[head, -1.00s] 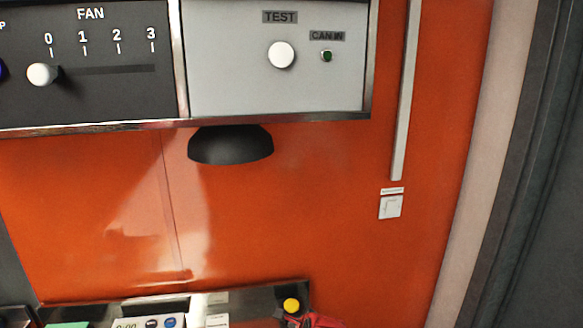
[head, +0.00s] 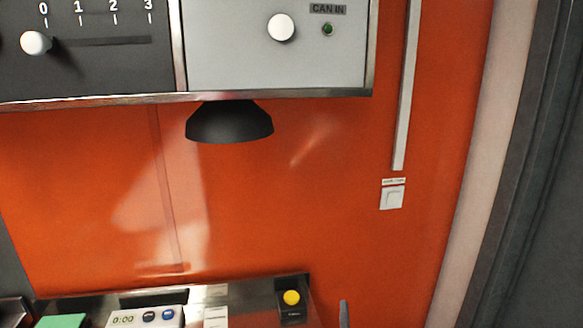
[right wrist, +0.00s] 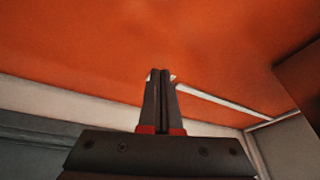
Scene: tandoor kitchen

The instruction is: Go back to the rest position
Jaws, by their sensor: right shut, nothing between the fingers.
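My right gripper (right wrist: 160,75) is shut and empty in the right wrist view, its two dark fingers with red bases pressed together against an orange wall background. In the head view only a thin grey tip of my right gripper (head: 344,314) shows at the bottom edge, right of the yellow button (head: 291,297). It appears apart from everything around it. The rest of my right arm is below the picture. My left gripper is not in view.
A control panel (head: 280,65) with a white knob and a slider hangs above, with a black lamp (head: 230,122) under it. A steel counter holds a timer (head: 145,318) and a green item (head: 62,321). The orange wall between is bare.

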